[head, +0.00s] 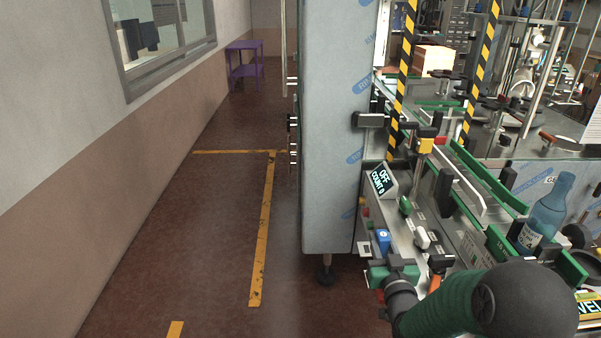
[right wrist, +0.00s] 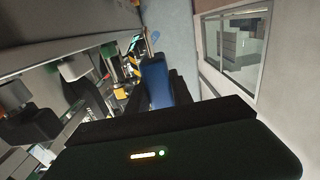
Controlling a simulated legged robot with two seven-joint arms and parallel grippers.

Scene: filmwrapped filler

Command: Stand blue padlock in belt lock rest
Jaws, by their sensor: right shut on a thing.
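The blue padlock (head: 383,237) shows at the left edge of the machine's conveyor side in the head view. It also shows in the right wrist view (right wrist: 156,82), between the dark fingers of my right gripper (right wrist: 158,97). My right gripper (head: 384,256) is shut on the padlock, which stands out upright beyond the fingertips in the head view. I cannot tell whether the padlock touches anything else. I cannot pick out the belt lock rest with certainty. My left gripper is out of view.
A green knob (head: 405,206), a white-topped part (head: 422,238) and an orange part (head: 440,262) are close on the right. A blue bottle (head: 547,212) stands farther right. The floor at left is clear.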

